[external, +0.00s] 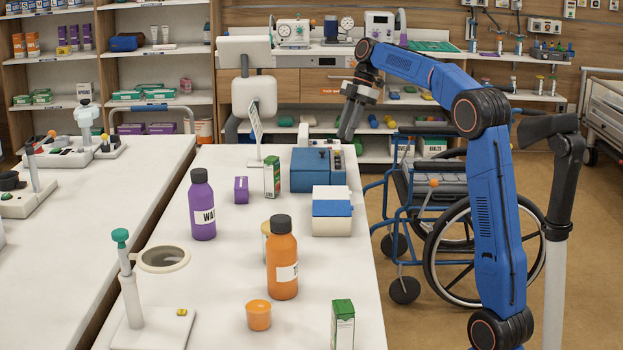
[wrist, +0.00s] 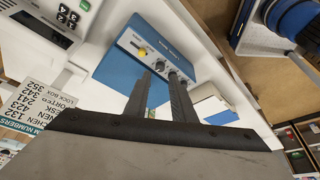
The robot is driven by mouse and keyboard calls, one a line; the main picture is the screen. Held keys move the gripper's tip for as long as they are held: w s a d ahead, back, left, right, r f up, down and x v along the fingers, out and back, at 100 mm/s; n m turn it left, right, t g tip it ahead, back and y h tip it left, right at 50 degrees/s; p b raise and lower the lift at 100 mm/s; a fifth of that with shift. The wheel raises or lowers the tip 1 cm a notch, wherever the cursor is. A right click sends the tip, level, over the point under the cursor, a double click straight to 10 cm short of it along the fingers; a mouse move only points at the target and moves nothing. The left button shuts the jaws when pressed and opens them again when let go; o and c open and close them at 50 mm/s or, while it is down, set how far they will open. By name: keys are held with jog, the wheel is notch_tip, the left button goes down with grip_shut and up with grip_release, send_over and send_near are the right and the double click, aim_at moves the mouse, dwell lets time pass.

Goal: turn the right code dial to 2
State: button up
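In the wrist view, a white device at the upper left has small black code dials (wrist: 68,17) with white digits, seen at a slant; I cannot surely read the right one. A white printed sheet of lock box numbers (wrist: 35,108) is at the left edge; its board (external: 256,122) stands on the table in the external view. My gripper (wrist: 160,80) shows two dark fingers with a narrow gap and nothing seen between them. In the external view my gripper (external: 347,136) points down at the far end of the table, behind the blue box.
A blue box (external: 316,172) with knobs and a yellow button lies just beyond my fingertips in the wrist view. A white-and-blue box (external: 332,212), a purple bottle (external: 202,205) and an orange bottle (external: 282,260) stand nearer. A wheelchair (external: 455,220) is right of the table.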

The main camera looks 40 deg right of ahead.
aim_at(338, 156)
jog(key=shift+x, duration=2.95)
grip_shut()
